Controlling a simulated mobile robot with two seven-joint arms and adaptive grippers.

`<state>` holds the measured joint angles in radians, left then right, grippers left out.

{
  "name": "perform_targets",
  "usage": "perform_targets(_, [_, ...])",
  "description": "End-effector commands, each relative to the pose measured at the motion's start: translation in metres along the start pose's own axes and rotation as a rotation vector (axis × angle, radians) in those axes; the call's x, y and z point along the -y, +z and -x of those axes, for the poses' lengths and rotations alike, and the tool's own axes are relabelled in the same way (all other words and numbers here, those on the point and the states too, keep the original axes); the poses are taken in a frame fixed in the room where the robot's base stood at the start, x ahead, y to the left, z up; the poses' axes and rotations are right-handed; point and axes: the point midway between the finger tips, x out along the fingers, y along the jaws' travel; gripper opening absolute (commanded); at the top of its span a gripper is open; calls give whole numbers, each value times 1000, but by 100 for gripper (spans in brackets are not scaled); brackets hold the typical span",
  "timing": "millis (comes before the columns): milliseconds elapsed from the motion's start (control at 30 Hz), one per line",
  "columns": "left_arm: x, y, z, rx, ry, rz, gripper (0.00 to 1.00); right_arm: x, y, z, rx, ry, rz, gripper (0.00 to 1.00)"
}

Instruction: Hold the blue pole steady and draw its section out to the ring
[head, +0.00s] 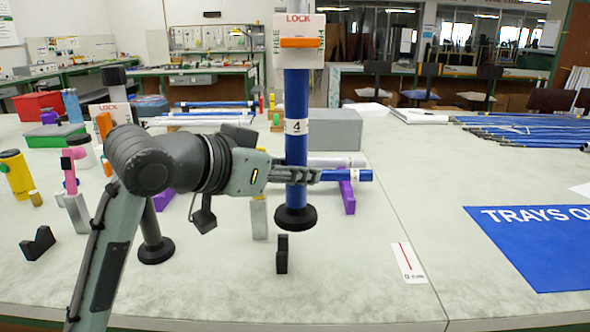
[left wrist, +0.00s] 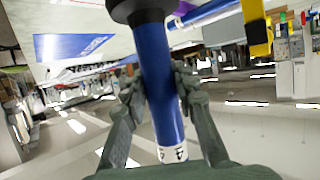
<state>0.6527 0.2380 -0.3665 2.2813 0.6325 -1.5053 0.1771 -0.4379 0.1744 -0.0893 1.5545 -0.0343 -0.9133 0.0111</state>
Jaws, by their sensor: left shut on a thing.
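The blue pole (head: 296,100) stands upright in the middle of the head view, with a black round foot (head: 295,217) at its lower end. A white band marked 4 (head: 296,127) goes around it. A white LOCK plate with an orange lever (head: 299,43) sits near the top of the picture. My left gripper (head: 298,174) is shut on the pole below the band, well above the foot. In the left wrist view its fingers (left wrist: 158,82) lie on both sides of the blue pole (left wrist: 154,50). I cannot tell whether the foot touches the table. My right gripper is not in view.
A purple V-block (head: 347,196) with a blue rod stands just right of the pole. A black block (head: 282,254) is in front of the foot. A grey box (head: 335,130) is behind. A blue mat (head: 545,245) lies at right; the table between is mostly clear.

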Motion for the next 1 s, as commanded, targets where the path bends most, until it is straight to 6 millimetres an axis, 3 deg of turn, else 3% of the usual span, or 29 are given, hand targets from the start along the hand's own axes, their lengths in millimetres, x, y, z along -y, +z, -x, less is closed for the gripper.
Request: perform_targets(1000, [-31,24,-72,-2,1,1,0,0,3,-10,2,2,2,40])
